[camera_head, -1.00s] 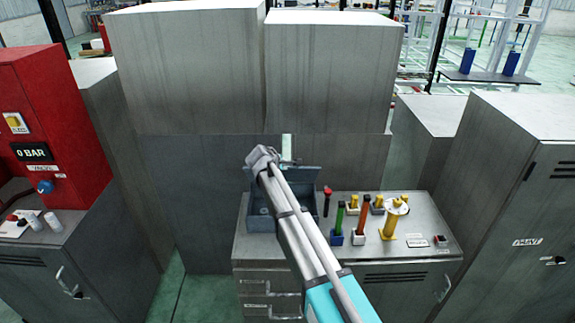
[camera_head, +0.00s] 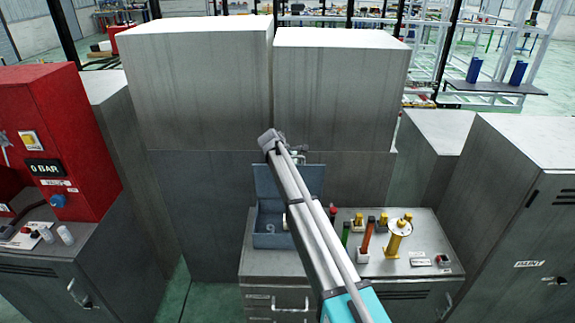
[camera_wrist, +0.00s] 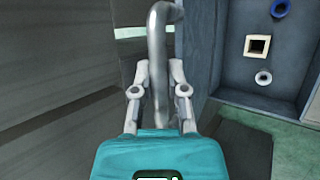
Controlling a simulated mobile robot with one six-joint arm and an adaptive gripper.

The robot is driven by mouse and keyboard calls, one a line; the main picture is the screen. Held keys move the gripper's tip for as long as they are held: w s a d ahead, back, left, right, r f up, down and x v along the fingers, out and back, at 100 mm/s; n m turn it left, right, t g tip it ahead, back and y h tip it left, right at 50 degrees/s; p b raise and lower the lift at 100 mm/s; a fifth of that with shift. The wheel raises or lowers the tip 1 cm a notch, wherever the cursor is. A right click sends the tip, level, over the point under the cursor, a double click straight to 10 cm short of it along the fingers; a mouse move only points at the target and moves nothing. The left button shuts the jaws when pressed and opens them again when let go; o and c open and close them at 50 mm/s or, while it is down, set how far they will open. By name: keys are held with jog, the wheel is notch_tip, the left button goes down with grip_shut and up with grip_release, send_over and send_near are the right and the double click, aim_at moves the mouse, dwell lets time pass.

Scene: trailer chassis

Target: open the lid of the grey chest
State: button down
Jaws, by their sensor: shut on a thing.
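The grey chest (camera_head: 268,242) stands on the left of the metal cabinet top, with its lid (camera_head: 265,182) raised and standing up at the back. The wrist view shows the lid's curved metal handle (camera_wrist: 157,35) between the fingers of my gripper (camera_wrist: 158,85), which is shut on it. The open chest interior (camera_wrist: 293,72) shows at the right of the wrist view, with a blue ring (camera_wrist: 280,8), a square piece (camera_wrist: 257,46) and a pale ring (camera_wrist: 263,78) inside. In the head view my arm covers part of the lid and the chest's right side.
Right of the chest, the cabinet top (camera_head: 425,240) holds a yellow spool-like stand (camera_head: 397,240) and coloured handled tools, including a red one (camera_head: 368,235). Tall grey boxes (camera_head: 210,90) stand close behind. A red valve panel (camera_head: 50,140) is at left, a grey locker (camera_head: 525,210) at right.

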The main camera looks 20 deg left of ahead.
jog(key=w+a, duration=0.3)
jog(key=w, duration=0.7)
jog(key=shift+w+a, duration=0.15)
jog(key=shift+w, duration=0.1)
jog(key=c, duration=0.6)
grip_release()
jog(key=shift+c, duration=0.2)
